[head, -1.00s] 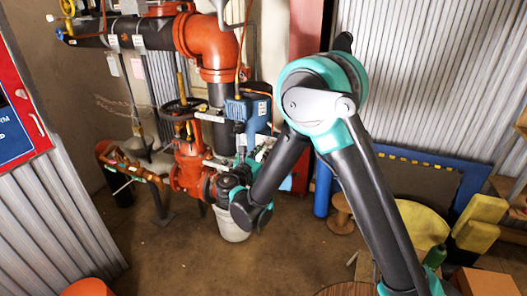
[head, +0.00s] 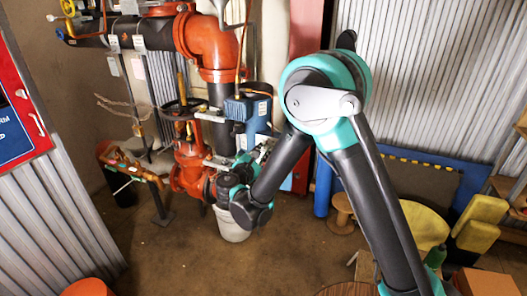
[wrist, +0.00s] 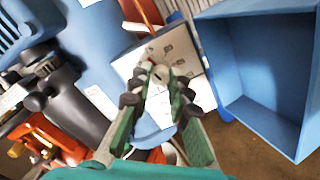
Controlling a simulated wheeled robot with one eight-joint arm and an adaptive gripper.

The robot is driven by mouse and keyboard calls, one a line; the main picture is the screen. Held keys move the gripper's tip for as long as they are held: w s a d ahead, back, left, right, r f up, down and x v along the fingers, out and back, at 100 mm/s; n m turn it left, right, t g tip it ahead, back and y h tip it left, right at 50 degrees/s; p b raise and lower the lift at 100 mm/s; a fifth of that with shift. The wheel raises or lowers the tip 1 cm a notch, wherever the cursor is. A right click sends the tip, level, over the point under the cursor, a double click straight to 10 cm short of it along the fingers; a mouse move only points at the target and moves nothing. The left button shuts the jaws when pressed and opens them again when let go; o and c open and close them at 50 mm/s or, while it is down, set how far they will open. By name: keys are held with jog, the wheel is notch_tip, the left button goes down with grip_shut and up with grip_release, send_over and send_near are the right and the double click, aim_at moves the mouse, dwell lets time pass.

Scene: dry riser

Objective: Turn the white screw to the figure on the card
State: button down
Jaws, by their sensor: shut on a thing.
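In the wrist view a white card or plate (wrist: 187,88) with small dark marks lies beyond my fingertips. I cannot read the figures on it. The white screw (wrist: 160,71) is a small pale piece between the fingertips, mostly covered by them. My gripper (wrist: 157,80) is shut on it, with one green and grey finger on either side. In the head view my wrist hangs beside the red valve and blue box; the fingertips, screw and card cannot be made out there.
An open blue box (wrist: 262,75) stands to the right in the wrist view. In the head view, a blue motor housing (head: 247,112) and red pipework (head: 212,50) are close to my wrist. A white bucket (head: 231,226) stands below it.

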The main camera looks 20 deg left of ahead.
jog(key=shift+m, duration=1.3)
jog(key=c, duration=1.4)
grip_release()
jog(key=shift+c, duration=0.2)
jog(key=s+a, duration=0.1)
jog(key=s, duration=1.1)
jog(key=shift+r, duration=0.15)
jog(key=shift+a, duration=0.1)
